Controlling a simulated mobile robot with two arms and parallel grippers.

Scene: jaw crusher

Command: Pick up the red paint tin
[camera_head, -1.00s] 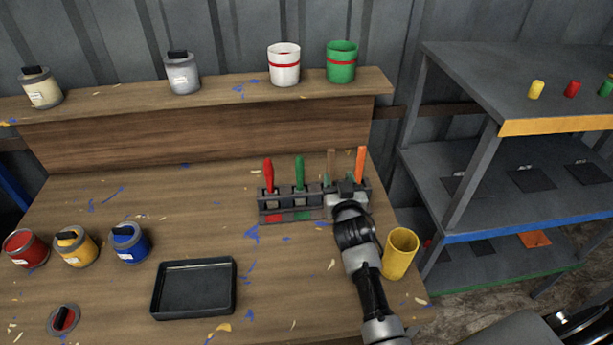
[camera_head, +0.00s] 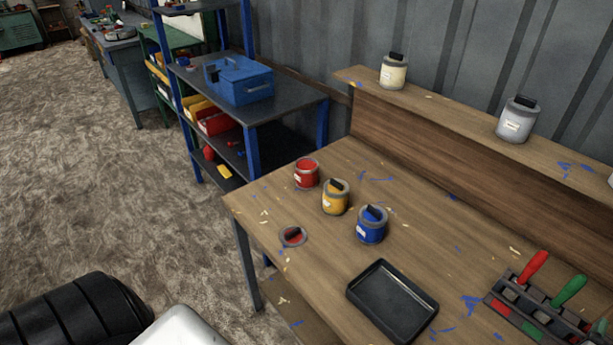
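The red paint tin (camera_head: 306,175) stands upright near the left edge of the wooden workbench (camera_head: 400,248). It looks open at the top, and red shows inside. A round lid with a dark handle and red paint on it (camera_head: 293,237) lies flat on the bench in front of the tin. A yellow tin (camera_head: 335,198) and a blue tin (camera_head: 371,225) stand to its right, each with a dark handle on top.
A black tray (camera_head: 391,302) lies front right of the tins, and a rack with colored-handled tools (camera_head: 535,312) is farther right. The raised shelf holds a cream tin (camera_head: 394,73) and a grey tin (camera_head: 517,121). A blue-framed shelf with a blue toolbox (camera_head: 240,80) stands behind left. The floor at left is open.

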